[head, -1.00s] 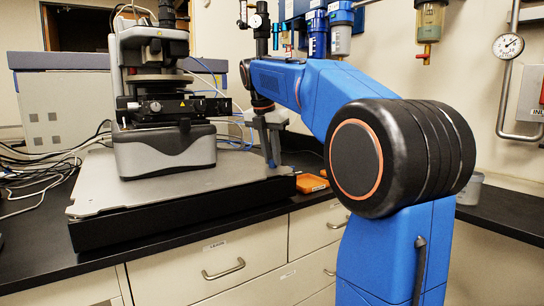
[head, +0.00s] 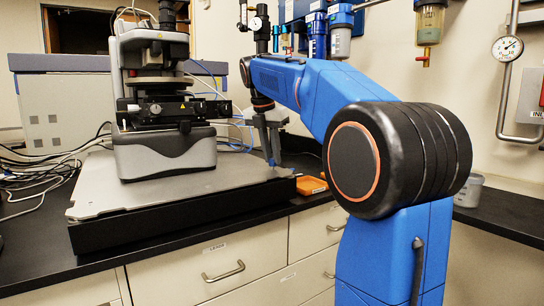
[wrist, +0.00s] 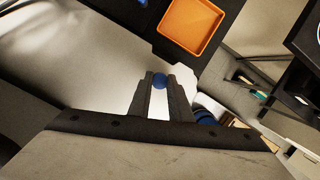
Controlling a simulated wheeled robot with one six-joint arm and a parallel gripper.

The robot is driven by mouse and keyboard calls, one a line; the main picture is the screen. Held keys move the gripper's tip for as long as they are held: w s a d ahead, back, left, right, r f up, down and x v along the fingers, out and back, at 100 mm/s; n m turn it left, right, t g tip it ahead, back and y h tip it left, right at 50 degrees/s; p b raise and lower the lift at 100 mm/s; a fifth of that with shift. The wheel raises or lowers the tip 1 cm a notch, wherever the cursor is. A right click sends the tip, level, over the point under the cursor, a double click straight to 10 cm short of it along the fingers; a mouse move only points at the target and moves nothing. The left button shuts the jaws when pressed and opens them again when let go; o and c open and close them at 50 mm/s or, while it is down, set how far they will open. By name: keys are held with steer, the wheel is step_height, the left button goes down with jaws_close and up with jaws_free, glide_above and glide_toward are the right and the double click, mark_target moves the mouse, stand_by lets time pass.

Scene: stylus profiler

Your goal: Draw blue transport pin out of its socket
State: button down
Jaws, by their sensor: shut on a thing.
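My gripper (wrist: 160,85) points down and is shut on the blue transport pin (wrist: 159,82). The pin's round blue top shows between the two fingertips in the wrist view. In the head view my gripper (head: 272,160) is at the right end of the profiler's grey base plate (head: 190,192), and the pin is too small there to make out clearly. The socket is hidden below the fingers, so I cannot tell how far the pin sits in it.
An orange tray (wrist: 188,22) lies on the black bench just beyond the plate's right edge; it also shows in the head view (head: 311,185). The stylus profiler (head: 163,110) stands on the plate to the left. Cables (head: 45,170) lie at the far left.

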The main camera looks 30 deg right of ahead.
mark_target(272, 159)
stand_by(0.3)
steer(key=shift+r, duration=2.25)
steer(key=shift+r, duration=2.5)
